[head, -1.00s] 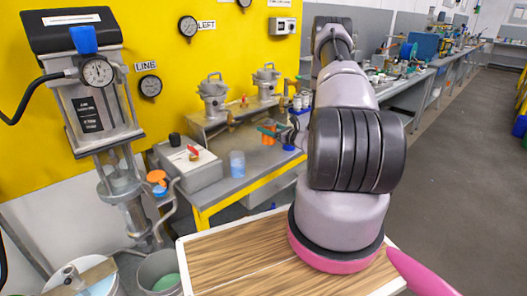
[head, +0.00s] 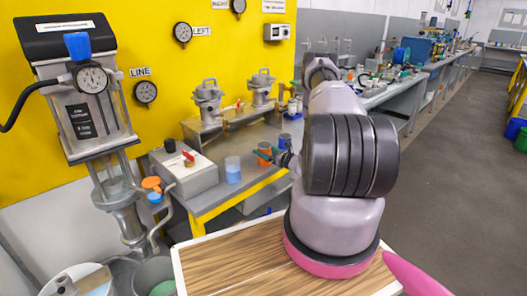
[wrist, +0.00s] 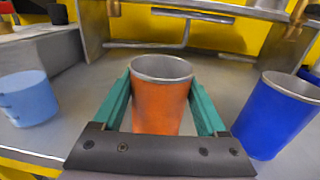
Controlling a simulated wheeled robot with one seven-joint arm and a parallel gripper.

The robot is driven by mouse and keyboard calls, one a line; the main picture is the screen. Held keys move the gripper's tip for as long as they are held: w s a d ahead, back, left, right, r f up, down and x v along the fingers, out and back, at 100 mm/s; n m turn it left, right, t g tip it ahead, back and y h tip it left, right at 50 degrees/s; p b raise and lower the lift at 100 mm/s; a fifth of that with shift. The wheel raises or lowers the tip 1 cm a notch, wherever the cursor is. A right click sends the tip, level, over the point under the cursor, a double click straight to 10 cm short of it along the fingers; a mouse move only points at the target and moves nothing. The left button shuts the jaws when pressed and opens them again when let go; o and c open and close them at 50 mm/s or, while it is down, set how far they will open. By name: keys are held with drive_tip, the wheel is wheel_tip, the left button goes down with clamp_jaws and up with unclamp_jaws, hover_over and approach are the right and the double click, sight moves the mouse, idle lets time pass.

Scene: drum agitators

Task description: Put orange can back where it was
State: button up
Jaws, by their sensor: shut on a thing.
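The orange can (wrist: 160,108) is upright between the green fingers of my gripper (wrist: 160,90) in the wrist view, and the gripper is shut on it. The gripper's dark palm hides the can's base, so I cannot tell if it touches the bench. In the head view the orange can (head: 264,151) shows small at the bench's front part, with my gripper (head: 263,154) around it.
A blue can (wrist: 277,113) stands close right of the orange can. A light blue cup (wrist: 27,98) stands to the left. The grey bench (head: 218,192) has metal vessels (head: 208,101) on a rack behind. Bare bench lies between cup and can.

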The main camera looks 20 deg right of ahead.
drive_tip(key=o, duration=1.4)
drive_tip(key=shift+f, duration=0.1)
drive_tip(key=shift+o, duration=0.2)
drive_tip(key=v, duration=1.2)
drive_tip(key=s+a+r+n+g+y, duration=0.15)
drive_tip(key=a+r+n+g, duration=0.35)
drive_tip(key=r, duration=0.5)
drive_tip(key=s+a+r+n+g+y, duration=0.1)
drive_tip(key=a+r+n+g+y, duration=0.15)
drive_tip(key=a+r+n, duration=0.45)
drive_tip(key=s+a+r+n+g+y, duration=0.1)
drive_tip(key=a+r+n+g+y, duration=0.15)
drive_tip(key=a+r+g, duration=0.65)
drive_tip(key=s+a+r+n+t+h, duration=0.2)
drive_tip(key=s+r+n+t+h, duration=0.5)
drive_tip(key=s+r, duration=1.5)
drive_tip(key=n+h, duration=0.5)
drive_tip(key=shift+s, duration=0.25)
drive_tip(key=shift+a+n, duration=0.1)
drive_tip(key=shift+n, duration=0.15)
